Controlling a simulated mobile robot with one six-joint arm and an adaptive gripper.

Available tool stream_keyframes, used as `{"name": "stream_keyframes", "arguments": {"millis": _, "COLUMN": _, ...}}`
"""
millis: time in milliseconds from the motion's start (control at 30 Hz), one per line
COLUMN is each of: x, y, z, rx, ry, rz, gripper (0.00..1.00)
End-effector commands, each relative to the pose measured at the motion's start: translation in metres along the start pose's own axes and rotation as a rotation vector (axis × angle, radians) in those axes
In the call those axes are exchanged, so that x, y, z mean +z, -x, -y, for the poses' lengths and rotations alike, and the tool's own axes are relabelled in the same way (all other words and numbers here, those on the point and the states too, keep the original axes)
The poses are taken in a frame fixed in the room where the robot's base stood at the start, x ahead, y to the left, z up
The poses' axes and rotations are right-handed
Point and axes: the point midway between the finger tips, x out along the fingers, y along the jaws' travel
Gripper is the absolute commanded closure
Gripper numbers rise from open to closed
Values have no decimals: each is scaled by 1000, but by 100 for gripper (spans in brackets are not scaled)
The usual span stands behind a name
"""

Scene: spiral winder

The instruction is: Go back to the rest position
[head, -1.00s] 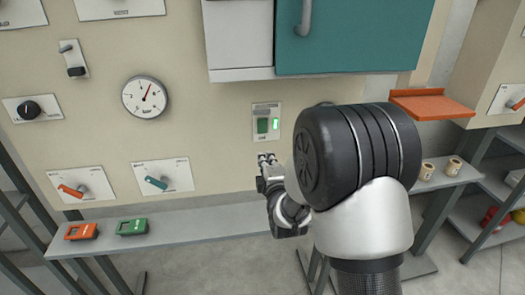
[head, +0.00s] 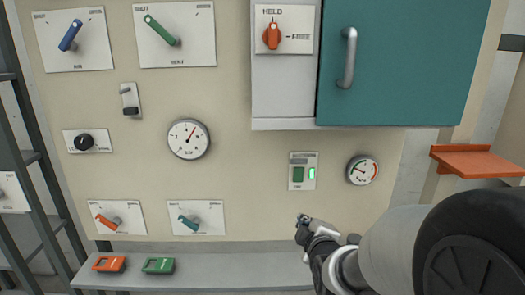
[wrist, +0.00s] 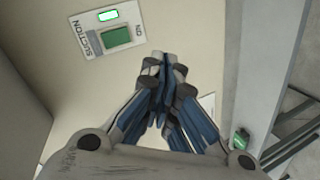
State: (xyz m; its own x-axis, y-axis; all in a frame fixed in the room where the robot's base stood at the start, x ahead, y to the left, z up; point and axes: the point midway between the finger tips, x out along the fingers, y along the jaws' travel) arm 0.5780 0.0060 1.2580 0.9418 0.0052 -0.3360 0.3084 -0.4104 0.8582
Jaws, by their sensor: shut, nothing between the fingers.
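My gripper (head: 303,221) is shut and empty in front of the beige panel, below the green suction switch (head: 298,174). In the wrist view my gripper (wrist: 163,62) shows its fingertips together, with bare panel beyond them. The suction switch (wrist: 116,37) shows there at the upper left, apart from the fingers, with its small green light lit. My arm comes in from the lower right of the head view and hides part of the shelf and panel there.
A grey shelf (head: 220,268) runs below the panel, with an orange device (head: 109,264) and a green device (head: 158,265) on it. A teal cabinet door (head: 410,65) with a handle is above. An orange ledge (head: 475,161) juts out at the right. Open panel lies left of my gripper.

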Motion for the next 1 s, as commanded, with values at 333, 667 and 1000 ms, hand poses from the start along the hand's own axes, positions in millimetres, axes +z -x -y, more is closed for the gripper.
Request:
{"name": "stream_keyframes", "arguments": {"millis": 333, "x": 28, "y": 155, "z": 55, "rx": -334, "ry": -635, "rz": 310, "gripper": 100}}
{"name": "stream_keyframes", "arguments": {"millis": 667, "x": 61, "y": 289, "z": 123, "rx": -453, "ry": -1035, "rz": 671, "gripper": 100}}
{"name": "stream_keyframes", "arguments": {"millis": 1000, "x": 65, "y": 305, "z": 131, "rx": -461, "ry": -1079, "rz": 725, "gripper": 100}}
